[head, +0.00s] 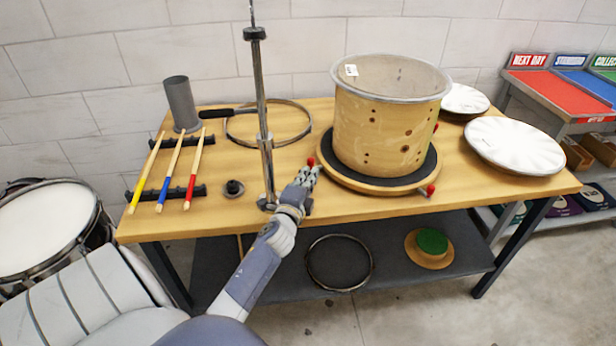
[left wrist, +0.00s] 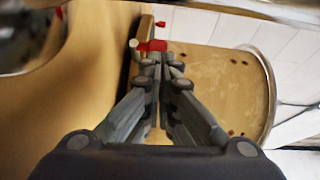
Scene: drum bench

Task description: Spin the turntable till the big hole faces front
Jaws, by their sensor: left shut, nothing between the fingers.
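A round turntable (head: 372,189) with a wooden rim and dark top sits on the bench, with red knobs around its edge. A wooden drum shell (head: 375,130) stands upright on it. Several small dark holes dot the shell's front; I cannot tell for sure which one is the big hole. My left gripper (head: 308,174) is shut and empty at the turntable's left edge, close to a red knob (head: 311,161). In the left wrist view, its fingertips (left wrist: 159,64) are just short of that knob (left wrist: 152,46); I cannot tell whether they touch. My right gripper is not in view.
A metal stand (head: 264,120) rises just left of my left gripper. White drumheads (head: 515,146) lie right of the turntable. The front bench edge is mostly clear.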

